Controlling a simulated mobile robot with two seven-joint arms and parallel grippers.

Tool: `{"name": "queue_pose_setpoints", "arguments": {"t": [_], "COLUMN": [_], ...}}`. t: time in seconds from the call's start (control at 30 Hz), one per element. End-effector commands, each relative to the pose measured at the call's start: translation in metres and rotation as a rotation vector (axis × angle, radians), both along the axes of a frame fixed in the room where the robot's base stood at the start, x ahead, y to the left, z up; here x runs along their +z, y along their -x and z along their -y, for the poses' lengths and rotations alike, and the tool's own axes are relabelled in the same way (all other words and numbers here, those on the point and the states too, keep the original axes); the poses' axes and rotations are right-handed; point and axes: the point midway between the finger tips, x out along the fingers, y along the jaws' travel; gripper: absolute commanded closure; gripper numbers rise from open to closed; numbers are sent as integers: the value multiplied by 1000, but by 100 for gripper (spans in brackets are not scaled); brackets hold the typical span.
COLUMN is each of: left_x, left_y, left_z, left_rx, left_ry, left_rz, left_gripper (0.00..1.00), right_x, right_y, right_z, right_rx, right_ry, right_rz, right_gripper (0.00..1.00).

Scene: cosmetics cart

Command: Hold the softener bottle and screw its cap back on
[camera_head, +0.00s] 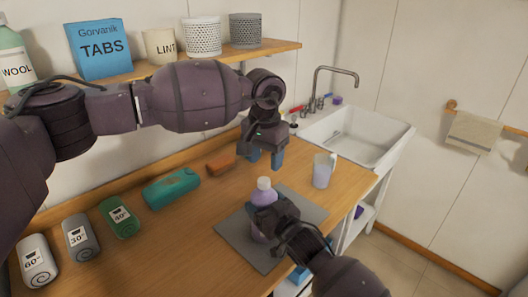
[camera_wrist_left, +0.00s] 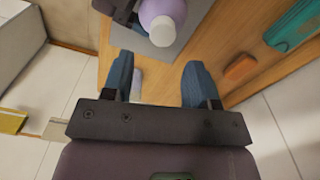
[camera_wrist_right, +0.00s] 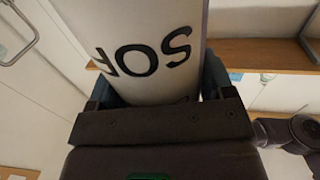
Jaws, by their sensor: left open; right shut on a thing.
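The softener bottle (camera_head: 264,197), pale purple with a white top, stands upright on a grey mat (camera_head: 230,229). My right gripper (camera_head: 268,218) is shut around its body. In the right wrist view the bottle (camera_wrist_right: 145,50) fills the space between the fingers, with "SOF" upside down on its label. A round white cap (camera_wrist_left: 162,29) shows on top of the bottle in the left wrist view; I cannot tell how tightly it sits. My left gripper (camera_head: 263,159) is open and empty, pointing down, above and behind the bottle. Its blue fingers (camera_wrist_left: 158,78) are apart and clear of the cap.
A cup of pale purple liquid (camera_head: 322,171) stands right of the mat. A shelf (camera_head: 150,75) hangs above. The sink (camera_head: 358,137) is at right.

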Motion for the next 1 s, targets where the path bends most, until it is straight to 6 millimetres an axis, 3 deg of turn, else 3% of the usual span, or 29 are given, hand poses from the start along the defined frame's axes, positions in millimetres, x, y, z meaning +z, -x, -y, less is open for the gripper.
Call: {"name": "queue_pose_setpoints", "arguments": {"t": [1.0], "left_x": [12], "left_y": [0], "left_z": [0], "left_rx": [1486], "left_ry": [14], "left_rz": [-29], "left_gripper": [47], "right_x": [-1], "right_y": [0], "right_z": [0], "right_rx": [0], "right_ry": [1], "right_rz": [-3], "right_gripper": [92]}}
